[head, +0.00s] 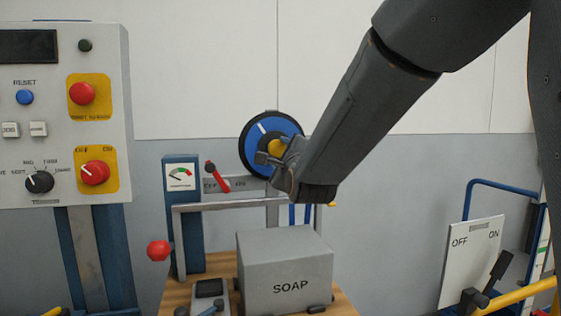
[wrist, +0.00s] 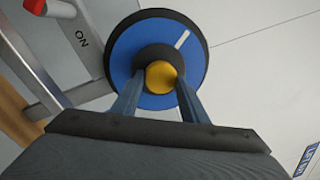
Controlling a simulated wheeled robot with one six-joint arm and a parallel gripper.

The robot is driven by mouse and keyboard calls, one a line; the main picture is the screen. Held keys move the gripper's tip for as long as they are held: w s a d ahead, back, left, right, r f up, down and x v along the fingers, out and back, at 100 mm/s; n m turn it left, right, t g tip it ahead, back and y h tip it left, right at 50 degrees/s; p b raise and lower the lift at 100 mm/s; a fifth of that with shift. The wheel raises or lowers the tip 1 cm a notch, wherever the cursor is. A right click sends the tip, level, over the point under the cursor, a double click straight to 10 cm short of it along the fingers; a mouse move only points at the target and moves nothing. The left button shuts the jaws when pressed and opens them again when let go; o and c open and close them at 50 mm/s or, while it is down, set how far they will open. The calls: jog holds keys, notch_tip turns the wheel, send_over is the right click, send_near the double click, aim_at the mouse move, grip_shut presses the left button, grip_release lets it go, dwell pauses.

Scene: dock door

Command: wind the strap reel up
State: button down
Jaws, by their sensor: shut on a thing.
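The strap reel (head: 256,130) is a round blue disc with a dark rim and a white line, mounted upright on a post behind the soap box. In the head view its white line points to the upper left. A yellow knob (head: 276,147) sticks out from its face. My gripper (head: 272,154) is at the reel's front, its fingers around the knob. In the wrist view the reel (wrist: 190,88) fills the upper middle, and my gripper (wrist: 160,82) is shut on the yellow knob (wrist: 160,77). My arm hides the reel's lower right in the head view.
A grey SOAP box (head: 286,270) stands on a wooden top below my gripper. A red-handled lever (head: 217,177) and a gauge (head: 180,178) are left of the reel. A control panel (head: 55,180) stands at far left. An OFF/ON board (head: 468,262) is at right.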

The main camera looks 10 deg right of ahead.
jog(key=m+b, duration=0.4)
jog(key=shift+a+f+m+h+b, duration=0.1)
jog(key=shift+f+m+h+b, duration=0.1)
jog(key=shift+m+h+b, duration=0.15)
jog(key=m+b, duration=0.2)
jog(key=b, duration=0.1)
jog(key=shift+r+m+h, duration=0.1)
jog(key=shift+m+h, duration=0.15)
jog(key=shift+m, duration=0.1)
jog(key=c, duration=1.1)
grip_release()
jog(key=s, duration=0.7)
jog(key=shift+s+d+b, duration=0.25)
jog(key=shift+s+b, duration=0.1)
jog(key=shift+s, duration=0.05)
